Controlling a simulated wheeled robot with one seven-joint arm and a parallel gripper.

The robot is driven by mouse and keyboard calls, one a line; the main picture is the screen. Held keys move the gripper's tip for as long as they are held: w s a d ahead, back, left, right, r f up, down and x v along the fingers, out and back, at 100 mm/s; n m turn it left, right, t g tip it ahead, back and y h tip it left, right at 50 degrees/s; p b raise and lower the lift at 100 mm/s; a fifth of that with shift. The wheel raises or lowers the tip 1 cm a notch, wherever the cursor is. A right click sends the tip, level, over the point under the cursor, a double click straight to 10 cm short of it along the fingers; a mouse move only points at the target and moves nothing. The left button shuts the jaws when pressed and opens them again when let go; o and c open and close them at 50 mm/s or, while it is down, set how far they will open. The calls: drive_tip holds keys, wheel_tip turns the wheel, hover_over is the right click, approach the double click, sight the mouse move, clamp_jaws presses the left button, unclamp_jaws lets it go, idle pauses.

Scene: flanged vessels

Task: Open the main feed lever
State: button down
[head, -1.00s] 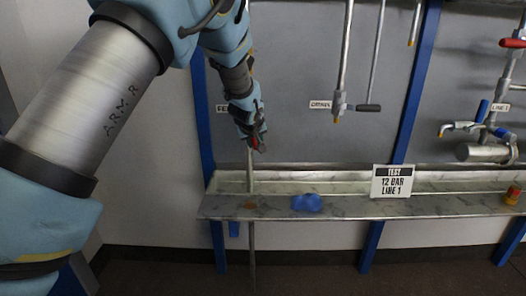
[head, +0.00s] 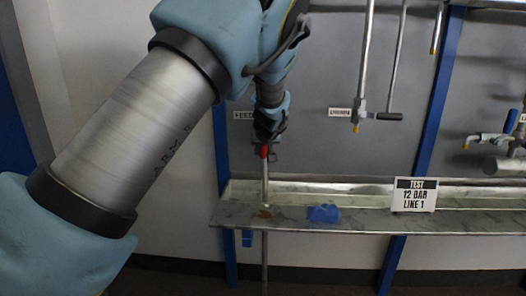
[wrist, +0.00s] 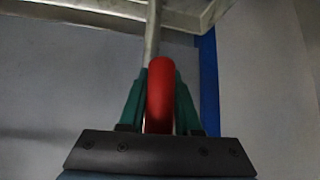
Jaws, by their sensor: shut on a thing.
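The red lever handle (wrist: 160,95) shows large in the wrist view, between the green fingers of my gripper (wrist: 160,100). My gripper is shut on it. In the head view the red handle (head: 264,151) shows just below my gripper (head: 266,140), next to a vertical metal pipe (head: 265,185). A label behind my gripper is partly covered, apparently starting with "FE" (head: 241,115). The valve body is hidden behind my gripper and arm.
A metal shelf (head: 350,221) runs below, with a blue cloth (head: 324,213) and a sign reading "TEST 12 BAR LINE 1" (head: 414,195). Another pipe with a dark-handled lever (head: 388,117) hangs to the right. Blue posts (head: 433,95) stand along the grey panel.

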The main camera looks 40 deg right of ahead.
drive_tip(key=c, duration=0.6)
unclamp_jaws()
drive_tip(key=shift+w, duration=0.1)
drive_tip(key=b+v, duration=0.1)
drive_tip(key=v, duration=1)
drive_tip(key=shift+b, duration=0.3)
drive_tip(key=shift+f, duration=0.1)
